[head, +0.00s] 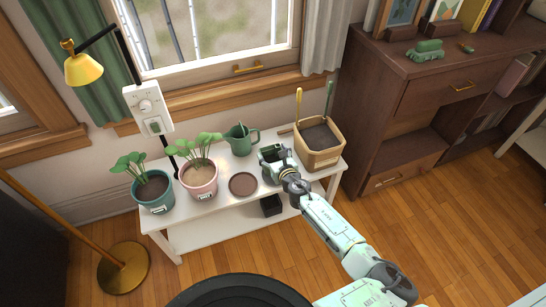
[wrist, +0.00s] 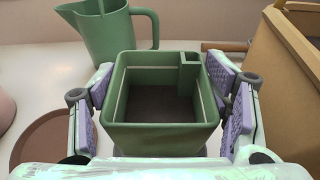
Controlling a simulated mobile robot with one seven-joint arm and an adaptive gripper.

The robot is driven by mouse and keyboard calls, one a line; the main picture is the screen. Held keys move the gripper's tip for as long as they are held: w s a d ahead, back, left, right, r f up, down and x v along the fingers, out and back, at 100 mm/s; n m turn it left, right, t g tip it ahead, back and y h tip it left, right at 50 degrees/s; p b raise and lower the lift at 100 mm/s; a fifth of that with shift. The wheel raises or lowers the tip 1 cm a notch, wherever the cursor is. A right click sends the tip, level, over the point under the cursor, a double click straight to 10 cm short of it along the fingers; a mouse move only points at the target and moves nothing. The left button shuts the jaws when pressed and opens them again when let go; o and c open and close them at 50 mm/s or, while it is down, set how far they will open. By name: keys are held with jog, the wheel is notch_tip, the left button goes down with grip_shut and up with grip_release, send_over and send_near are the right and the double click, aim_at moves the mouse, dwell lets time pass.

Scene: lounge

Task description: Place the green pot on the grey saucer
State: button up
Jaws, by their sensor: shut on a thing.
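The green pot (wrist: 162,137) is square and open-topped, with dark soil inside and a small block in its far right corner. My gripper (wrist: 162,112) is shut on it, one purple-padded finger at each side. In the head view my gripper (head: 274,160) is over the right part of the white bench, and mostly hides the pot. A thin grey edge shows below the pot in the wrist view; I cannot tell whether it is the grey saucer. A round brown saucer (head: 242,184) lies empty on the bench to the left; it also shows in the wrist view (wrist: 42,142).
A green watering can (head: 242,140) stands behind the pot. A tan box with tools (head: 318,158) is close on the right. A pink pot (head: 200,180) and a teal pot (head: 155,198), both with plants, stand left on the white bench (head: 215,205).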

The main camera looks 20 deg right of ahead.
jog(key=shift+f, duration=0.75)
jog(key=shift+f, duration=0.15)
jog(key=o, duration=1.2)
jog(key=shift+r, duration=0.3)
jog(key=v, duration=1.2)
jog(key=shift+f, duration=0.1)
